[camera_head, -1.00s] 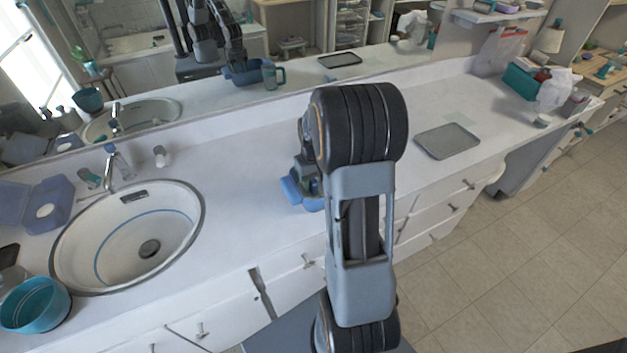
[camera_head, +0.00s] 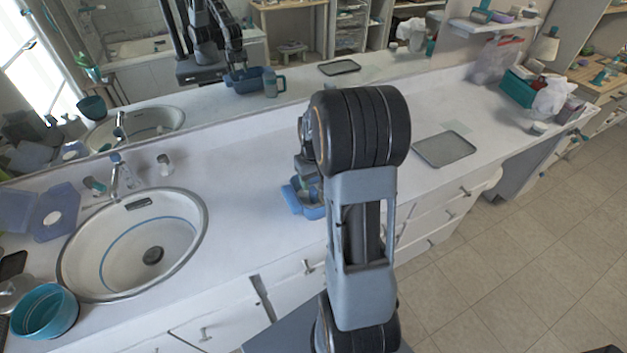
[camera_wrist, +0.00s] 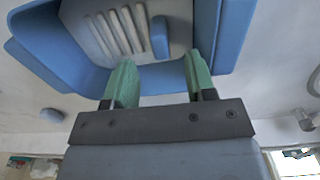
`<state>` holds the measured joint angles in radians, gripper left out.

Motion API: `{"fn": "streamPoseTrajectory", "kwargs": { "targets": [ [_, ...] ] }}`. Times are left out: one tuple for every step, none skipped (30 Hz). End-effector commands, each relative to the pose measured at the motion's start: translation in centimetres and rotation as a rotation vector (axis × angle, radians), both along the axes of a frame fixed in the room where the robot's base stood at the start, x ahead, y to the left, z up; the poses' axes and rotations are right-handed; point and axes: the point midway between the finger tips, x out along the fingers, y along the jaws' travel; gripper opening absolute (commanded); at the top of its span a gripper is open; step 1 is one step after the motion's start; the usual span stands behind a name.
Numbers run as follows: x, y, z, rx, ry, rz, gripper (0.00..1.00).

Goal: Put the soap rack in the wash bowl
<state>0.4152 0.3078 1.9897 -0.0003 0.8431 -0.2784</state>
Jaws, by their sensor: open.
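Whether a fingertip touches the rack or bowl I cannot tell.
A round sink (camera_head: 150,245) is set into the counter at left, with a teal bowl (camera_head: 45,312) near it. A grey tray (camera_head: 444,149) lies to the right of my arm. The counter between sink and wash bowl is clear. A mirror runs along the back.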

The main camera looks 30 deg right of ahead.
Motion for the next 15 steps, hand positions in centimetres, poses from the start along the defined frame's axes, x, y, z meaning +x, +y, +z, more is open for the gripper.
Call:
{"fn": "streamPoseTrajectory", "kwargs": {
  "targets": [
    [0.0, 0.0, 0.4, 0.0, 0.0, 0.0, 0.51],
    [0.0, 0.0, 0.5, 0.0, 0.0, 0.0, 0.51],
    [0.0, 0.0, 0.7, 0.0, 0.0, 0.0, 0.51],
    [0.0, 0.0, 0.8, 0.0, 0.0, 0.0, 0.51],
    [0.0, 0.0, 0.9, 0.0, 0.0, 0.0, 0.51],
    [0.0, 0.0, 1.1, 0.0, 0.0, 0.0, 0.51],
    [0.0, 0.0, 1.2, 0.0, 0.0, 0.0, 0.51],
    [0.0, 0.0, 1.3, 0.0, 0.0, 0.0, 0.51],
    [0.0, 0.0, 1.5, 0.0, 0.0, 0.0, 0.51],
    [0.0, 0.0, 1.6, 0.0, 0.0, 0.0, 0.51],
    [0.0, 0.0, 1.7, 0.0, 0.0, 0.0, 0.51],
    [0.0, 0.0, 1.9, 0.0, 0.0, 0.0, 0.51],
    [0.0, 0.0, 2.0, 0.0, 0.0, 0.0, 0.51],
    [0.0, 0.0, 2.1, 0.0, 0.0, 0.0, 0.51],
    [0.0, 0.0, 2.2, 0.0, 0.0, 0.0, 0.51]
  ]
}}
